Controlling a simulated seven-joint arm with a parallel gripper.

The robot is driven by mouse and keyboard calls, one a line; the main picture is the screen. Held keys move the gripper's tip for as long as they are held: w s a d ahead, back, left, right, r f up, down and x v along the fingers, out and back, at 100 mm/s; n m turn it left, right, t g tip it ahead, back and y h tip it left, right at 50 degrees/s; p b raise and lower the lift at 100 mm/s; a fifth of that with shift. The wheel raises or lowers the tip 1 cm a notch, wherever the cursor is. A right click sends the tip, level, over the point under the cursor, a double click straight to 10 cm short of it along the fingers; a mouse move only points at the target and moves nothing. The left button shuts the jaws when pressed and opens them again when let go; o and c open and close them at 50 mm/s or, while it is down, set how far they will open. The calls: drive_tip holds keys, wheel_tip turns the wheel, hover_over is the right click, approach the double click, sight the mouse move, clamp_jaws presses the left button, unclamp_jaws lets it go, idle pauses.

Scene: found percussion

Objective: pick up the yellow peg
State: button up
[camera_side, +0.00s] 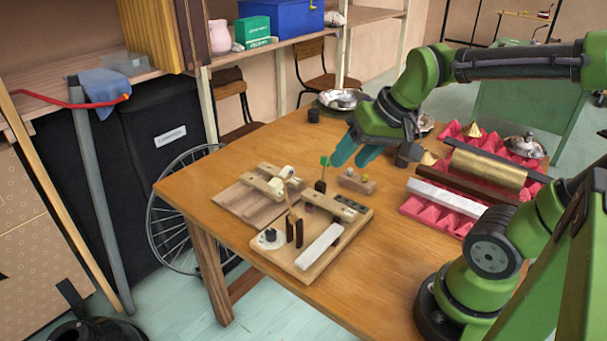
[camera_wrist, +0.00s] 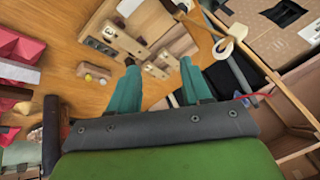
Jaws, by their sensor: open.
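The yellow peg (camera_wrist: 88,77) shows as a small round yellow top in the wrist view, left of my fingers. A paler peg (camera_wrist: 104,82) stands close beside it. Both sit on a small wooden block (camera_side: 357,182), which is on the table near the middle in the side view; the pegs are tiny there. My gripper (camera_side: 353,156) has teal fingers, spread apart and empty, above the table near the block. In the wrist view my gripper (camera_wrist: 160,62) has nothing between its fingertips but the boards below, and the yellow peg lies outside the fingers.
Wooden boards with fittings (camera_side: 315,240) lie to the front left of the block. Pink foam (camera_side: 430,212) with a white bar (camera_side: 448,198) and a brass cylinder (camera_side: 487,171) lies on the right. A metal bowl (camera_side: 343,99) is at the back. Bare table surrounds the block.

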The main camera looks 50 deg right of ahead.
drive_tip(key=w+d+f+m+g, duration=0.25)
drive_tip(key=w+d, duration=0.35)
drive_tip(key=d, duration=0.6)
drive_tip(key=n+g+h, duration=0.1)
drive_tip(key=n+g, duration=0.1)
drive_tip(key=g, duration=0.2)
hover_over(366, 175)
drive_tip(key=shift+m+t, duration=0.25)
wheel_tip(366, 175, down, 12)
drive_tip(key=shift+w+d, duration=0.15)
drive_tip(key=shift+a+f, duration=0.15)
drive_tip(key=shift+f, duration=1.2)
drive_tip(key=shift+a+f, duration=0.1)
drive_tip(key=shift+f, duration=1.25)
drive_tip(key=shift+c, duration=0.4)
clamp_jaws()
